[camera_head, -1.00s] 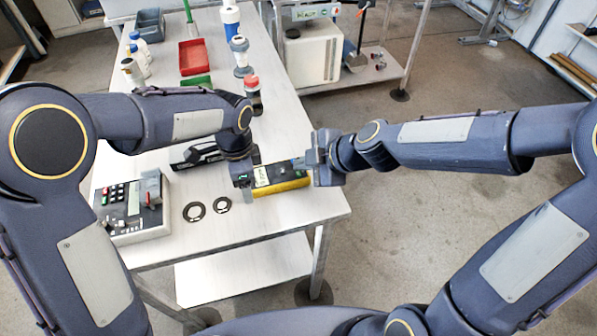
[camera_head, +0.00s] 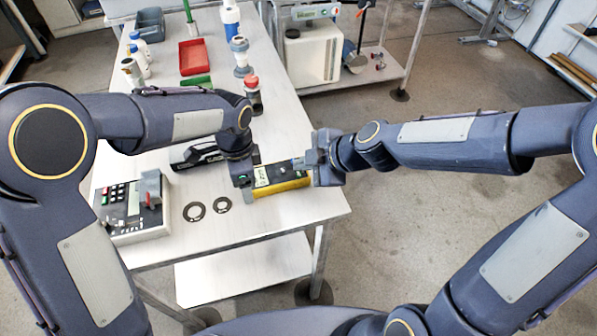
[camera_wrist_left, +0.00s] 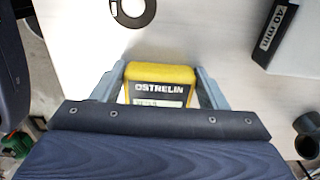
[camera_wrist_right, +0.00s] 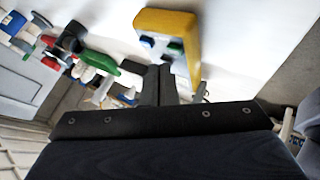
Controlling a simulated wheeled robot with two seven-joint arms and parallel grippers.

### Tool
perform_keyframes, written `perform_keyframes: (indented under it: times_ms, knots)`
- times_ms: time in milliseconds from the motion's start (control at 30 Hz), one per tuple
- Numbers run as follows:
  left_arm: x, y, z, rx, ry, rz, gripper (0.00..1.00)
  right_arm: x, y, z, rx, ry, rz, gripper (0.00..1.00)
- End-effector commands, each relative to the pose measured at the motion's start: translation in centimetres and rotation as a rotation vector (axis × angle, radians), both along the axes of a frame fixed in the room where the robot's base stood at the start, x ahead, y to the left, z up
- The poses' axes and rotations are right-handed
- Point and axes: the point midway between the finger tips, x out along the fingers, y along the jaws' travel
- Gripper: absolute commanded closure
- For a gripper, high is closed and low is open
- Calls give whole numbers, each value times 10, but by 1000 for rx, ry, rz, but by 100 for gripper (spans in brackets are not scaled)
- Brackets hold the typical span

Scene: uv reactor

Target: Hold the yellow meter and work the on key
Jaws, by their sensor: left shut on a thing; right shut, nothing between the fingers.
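The yellow meter (camera_head: 282,184) with a dark top face lies at the front right of the table. My left gripper (camera_head: 246,186) is shut on its left end. In the left wrist view the meter (camera_wrist_left: 160,76) sits between both fingers, with a label reading OSTRELIN and a small display. My right gripper (camera_head: 304,163) is shut and empty at the meter's right end. In the right wrist view its fingertips (camera_wrist_right: 160,72) are close beside the meter (camera_wrist_right: 185,22), where blue and green keys show. Whether they touch a key I cannot tell.
A grey keypad device (camera_head: 130,222) stands at the table's front left. Two black rings (camera_head: 194,211) lie between it and the meter. A red tray (camera_head: 195,57), bottles (camera_head: 140,45) and a red-capped item (camera_head: 252,88) stand further back. Bare table lies before the meter.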

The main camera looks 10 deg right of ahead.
Motion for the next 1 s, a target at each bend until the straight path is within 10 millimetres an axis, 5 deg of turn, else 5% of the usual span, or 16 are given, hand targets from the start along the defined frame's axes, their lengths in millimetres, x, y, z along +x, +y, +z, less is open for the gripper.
perform_keyframes:
  times_ms: [1000]
  knots:
    - [0, 0, 0, -1, -1, 0, 63, 0, 0, -8, 0, 0, 0, 100]
